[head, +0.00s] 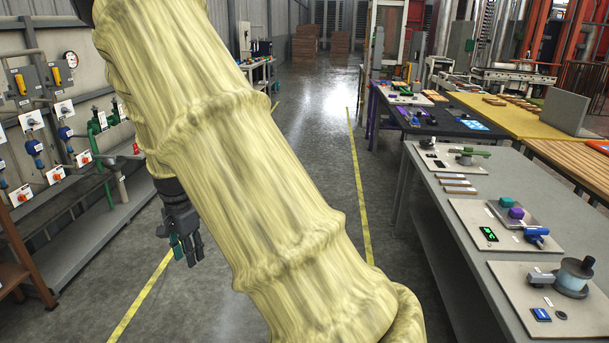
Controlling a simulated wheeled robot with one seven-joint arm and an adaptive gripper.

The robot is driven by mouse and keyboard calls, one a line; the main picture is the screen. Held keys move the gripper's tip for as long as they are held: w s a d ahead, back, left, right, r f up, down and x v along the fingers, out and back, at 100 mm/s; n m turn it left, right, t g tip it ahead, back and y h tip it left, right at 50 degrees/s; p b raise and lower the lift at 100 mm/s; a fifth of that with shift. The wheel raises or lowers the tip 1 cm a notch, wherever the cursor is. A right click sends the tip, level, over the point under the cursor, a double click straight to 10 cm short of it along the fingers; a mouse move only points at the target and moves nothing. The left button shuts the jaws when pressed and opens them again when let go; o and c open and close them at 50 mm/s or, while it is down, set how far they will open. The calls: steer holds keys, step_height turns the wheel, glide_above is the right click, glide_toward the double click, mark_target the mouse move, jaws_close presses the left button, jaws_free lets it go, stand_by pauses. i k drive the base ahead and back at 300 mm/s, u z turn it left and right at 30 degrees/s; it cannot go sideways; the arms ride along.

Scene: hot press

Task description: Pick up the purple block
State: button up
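A small purple block (516,213) sits on a grey plate (498,211) on a beige panel on the grey table at the right. A teal block (506,202) lies just behind it on the same plate. My gripper (183,250) hangs fingers-down over the aisle floor at the left, far from the purple block. A teal patch shows between its dark fingers; I cannot tell whether it is part of the gripper or something held. My pale yellow-covered arm fills the middle of the view.
The grey table (428,187) also bears a blue-handled valve (537,235), a green display (488,234) and a round device (573,275). The aisle floor (310,125) is clear behind my arm.

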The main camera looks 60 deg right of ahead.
mark_target(514, 212)
steer(key=z, duration=2.95)
steer(key=i, duration=1.95)
steer(key=u, duration=0.7)
